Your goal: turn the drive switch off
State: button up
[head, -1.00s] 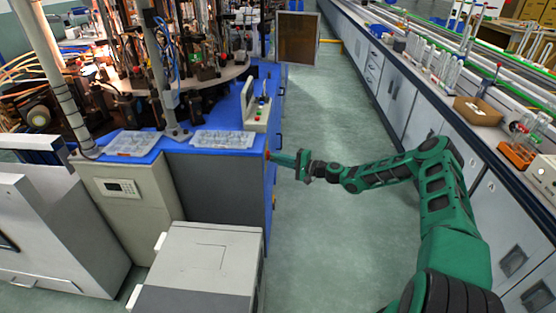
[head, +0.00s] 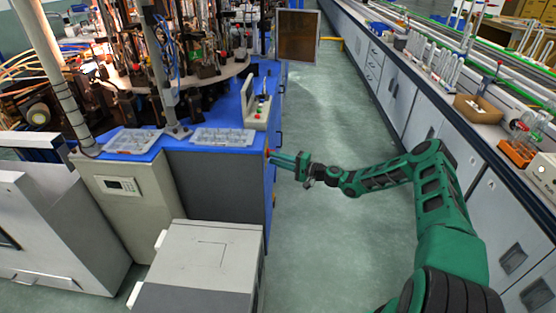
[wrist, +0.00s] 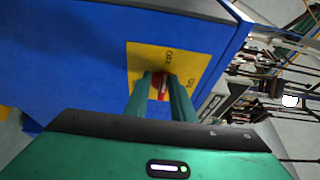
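The drive switch is a red knob (wrist: 161,83) on a yellow plate (wrist: 148,58) on the blue machine side, seen in the wrist view. The plate's dark lettering lies turned in the picture and is too small to read surely. My gripper (wrist: 160,76) has one green finger on each side of the knob, and the knob fills the gap between the fingertips. The fingers hide part of the knob, so its exact pointing is unclear. In the head view my gripper (head: 272,156) reaches the machine's right side, where only a speck of the switch shows.
The blue-topped machine (head: 270,200) stands left of my gripper. A control box with buttons (head: 257,112) sits on its top edge. A grey cabinet (head: 205,255) stands in front. A long bench (head: 470,150) runs along the right, with clear floor (head: 325,130) between.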

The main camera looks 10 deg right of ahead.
jog(key=shift+a+r, duration=0.2)
jog(key=shift+r, duration=0.05)
jog(key=shift+w+d, duration=0.1)
jog(key=shift+d, duration=0.05)
jog(key=v, duration=1)
jog(key=shift+s+d, duration=0.25)
jog(key=shift+f, duration=0.1)
